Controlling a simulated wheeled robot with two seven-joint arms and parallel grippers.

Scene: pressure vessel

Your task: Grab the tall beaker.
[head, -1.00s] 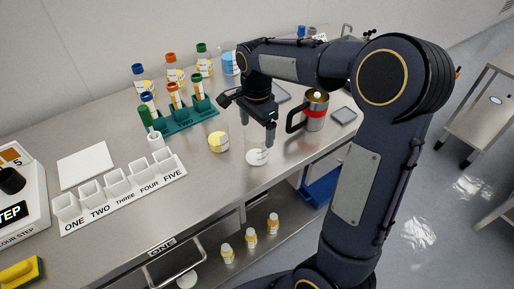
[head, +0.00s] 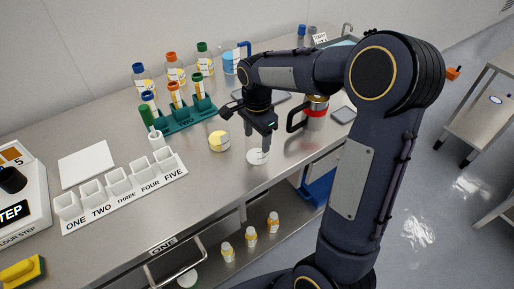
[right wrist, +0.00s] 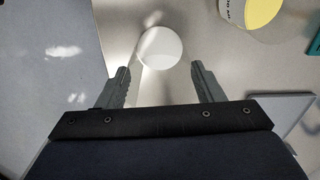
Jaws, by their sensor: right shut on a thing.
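The tall beaker (head: 257,156) is clear glass with a white bottom and stands upright near the counter's front edge. My right gripper (head: 259,133) reaches down over it and is shut on its upper part. In the right wrist view the beaker's white bottom (right wrist: 160,47) shows beyond the two fingers (right wrist: 158,70); its glass walls are faint there. Whether its bottom touches the counter is hard to tell. My left gripper is not in view.
A short jar with yellow contents (head: 219,141) stands close left of the beaker. A red-banded steel mug (head: 315,112) stands to the right. A green test-tube rack (head: 190,117) and a white numbered holder (head: 122,190) are left. The counter's front edge is near.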

